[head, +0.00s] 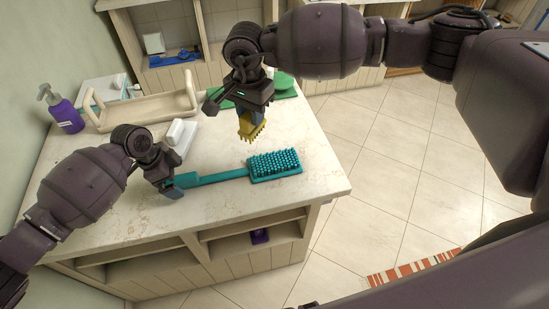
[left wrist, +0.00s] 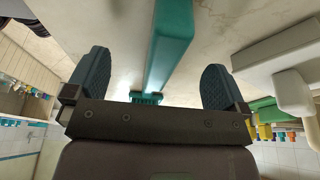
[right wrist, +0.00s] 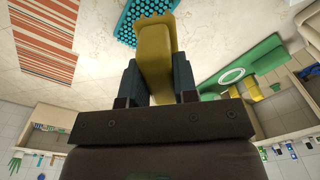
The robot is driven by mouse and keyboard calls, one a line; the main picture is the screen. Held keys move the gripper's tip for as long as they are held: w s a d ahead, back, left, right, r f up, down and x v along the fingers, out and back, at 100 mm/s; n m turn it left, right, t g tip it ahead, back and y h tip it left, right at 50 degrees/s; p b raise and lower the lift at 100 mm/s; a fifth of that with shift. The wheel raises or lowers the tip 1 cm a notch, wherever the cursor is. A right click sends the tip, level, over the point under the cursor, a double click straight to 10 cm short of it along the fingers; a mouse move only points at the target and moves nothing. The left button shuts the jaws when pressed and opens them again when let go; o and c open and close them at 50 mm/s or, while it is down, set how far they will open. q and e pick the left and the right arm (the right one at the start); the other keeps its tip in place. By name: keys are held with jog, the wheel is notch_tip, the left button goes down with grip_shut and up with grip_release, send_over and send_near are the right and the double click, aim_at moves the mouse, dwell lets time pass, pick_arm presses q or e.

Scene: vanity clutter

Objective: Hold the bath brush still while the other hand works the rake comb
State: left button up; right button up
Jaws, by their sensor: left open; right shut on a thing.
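The teal bath brush (head: 226,175) lies on the counter, its bristle head (head: 274,163) to the right with bristles up and its handle to the left. My left gripper (head: 178,189) is at the handle's left end. In the left wrist view the open fingers (left wrist: 156,88) stand either side of the teal handle (left wrist: 170,40), with gaps on both sides. My right gripper (head: 248,112) is shut on the yellow rake comb (head: 250,127), teeth down, above the counter behind the brush head. The comb also shows between the fingers in the right wrist view (right wrist: 156,60).
A cream tray (head: 150,109) with raised handles, a purple pump bottle (head: 66,113) and a white item (head: 180,136) stand at the back left. Green items (head: 284,84) lie at the back. The counter's right edge is close to the brush head.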

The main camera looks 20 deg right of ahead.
pick_arm(q)
jog(key=shift+r+p, duration=0.4)
jog(key=shift+r, duration=0.2)
pick_arm(e)
jog(key=shift+r, duration=0.7)
pick_arm(q)
jog(key=shift+r+p, duration=0.5)
jog(key=shift+r, duration=0.15)
pick_arm(e)
jog(key=shift+r, duration=0.7)
pick_arm(q)
jog(key=shift+r+p, duration=0.5)
jog(key=shift+r, duration=0.05)
pick_arm(e)
jog(key=shift+r, duration=0.6)
